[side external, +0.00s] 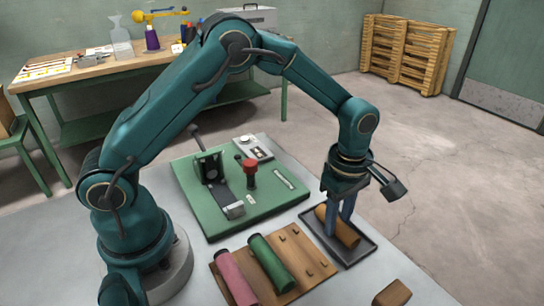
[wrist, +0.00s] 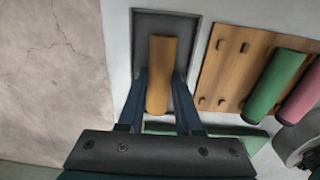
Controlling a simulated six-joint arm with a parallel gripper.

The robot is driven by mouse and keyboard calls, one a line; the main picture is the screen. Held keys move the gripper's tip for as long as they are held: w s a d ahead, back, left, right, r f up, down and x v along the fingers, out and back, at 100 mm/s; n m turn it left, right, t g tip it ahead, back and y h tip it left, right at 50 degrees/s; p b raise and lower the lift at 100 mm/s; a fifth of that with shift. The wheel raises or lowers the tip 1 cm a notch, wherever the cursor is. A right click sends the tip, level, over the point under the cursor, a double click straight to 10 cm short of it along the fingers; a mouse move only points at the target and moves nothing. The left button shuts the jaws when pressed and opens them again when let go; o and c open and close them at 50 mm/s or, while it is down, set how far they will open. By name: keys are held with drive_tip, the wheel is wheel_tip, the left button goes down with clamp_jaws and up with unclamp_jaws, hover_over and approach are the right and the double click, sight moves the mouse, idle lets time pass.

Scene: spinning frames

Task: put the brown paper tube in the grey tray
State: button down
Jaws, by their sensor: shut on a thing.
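The brown paper tube (side external: 341,228) lies at a slant inside the grey tray (side external: 359,252), between the fingers of my gripper (side external: 341,212). In the wrist view the tube (wrist: 161,75) runs lengthwise over the tray (wrist: 190,18), with the blue fingers of my gripper (wrist: 160,98) on either side of it. My gripper is shut on the tube. The tube looks down in the tray or very close to its floor; I cannot tell whether it touches.
A wooden pegboard (side external: 297,248) beside the tray holds a green tube (side external: 271,262) and a pink tube (side external: 236,279). A green base with a press fixture (side external: 250,185) stands behind. A small brown block (side external: 392,294) lies at the front right.

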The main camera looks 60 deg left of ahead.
drive_tip(key=shift+f, duration=0.1)
drive_tip(key=c, duration=0.9)
unclamp_jaws()
drive_tip(key=shift+o, duration=0.2)
wheel_tip(320, 180, up, 12)
drive_tip(key=s+a+r+m+t, duration=0.35)
drive_tip(key=s+r+m, duration=0.25)
drive_tip(key=s+m, duration=0.25)
drive_tip(key=s+a+f+m+t, duration=0.2)
drive_tip(key=s+a+f+m, duration=0.1)
drive_tip(key=s+m, duration=0.5)
drive_tip(key=shift+m, duration=0.75)
drive_tip(key=shift+s+a, duration=0.1)
